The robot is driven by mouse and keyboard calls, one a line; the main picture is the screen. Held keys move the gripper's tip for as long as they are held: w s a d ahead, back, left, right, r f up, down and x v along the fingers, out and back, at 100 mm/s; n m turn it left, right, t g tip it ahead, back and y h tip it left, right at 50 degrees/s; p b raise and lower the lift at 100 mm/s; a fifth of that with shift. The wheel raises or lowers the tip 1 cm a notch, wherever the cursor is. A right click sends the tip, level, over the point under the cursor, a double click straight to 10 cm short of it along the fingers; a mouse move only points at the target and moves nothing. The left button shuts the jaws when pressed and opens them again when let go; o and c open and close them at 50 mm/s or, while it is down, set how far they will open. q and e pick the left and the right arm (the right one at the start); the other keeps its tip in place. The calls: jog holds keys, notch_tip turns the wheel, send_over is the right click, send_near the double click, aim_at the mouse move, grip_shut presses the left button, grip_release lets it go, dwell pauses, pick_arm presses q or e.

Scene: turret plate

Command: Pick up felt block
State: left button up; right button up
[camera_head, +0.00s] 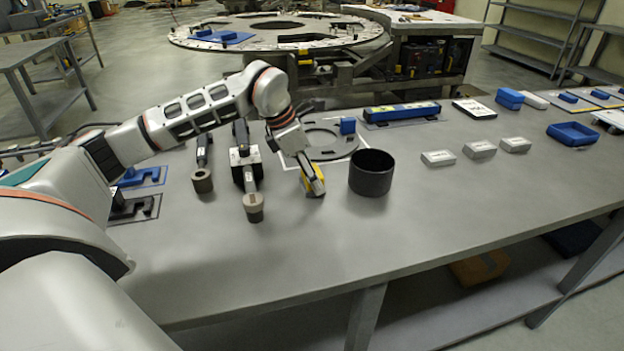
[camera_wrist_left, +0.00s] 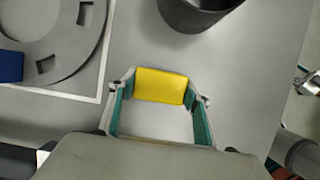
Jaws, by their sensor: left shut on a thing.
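The felt block appears as a small yellow block (camera_head: 314,181) at the middle of the bench, left of the black cup. In the left wrist view the yellow felt block (camera_wrist_left: 161,86) spans between the fingertips. My left gripper (camera_head: 311,188) is shut on the block, one finger at each end. The gripper points down at the bench; I cannot tell whether the block touches the surface. The fingers partly cover the block in the head view. My right gripper is not in view.
A black cup (camera_head: 371,173) stands just right of the block. A grey ring plate (camera_head: 325,142) with a blue block (camera_head: 348,125) lies behind. Brush-like tools (camera_head: 253,207) lie to the left. White boxes (camera_head: 438,158) sit to the right. The front bench is clear.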

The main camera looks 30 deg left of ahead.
pick_arm(q)
jog(key=shift+r, duration=0.1)
notch_tip(320, 180, up, 20)
jog(key=p, duration=0.2)
jog(key=shift+p, duration=0.4)
jog(key=shift+o, duration=1.3)
jog(key=shift+c, duration=0.5)
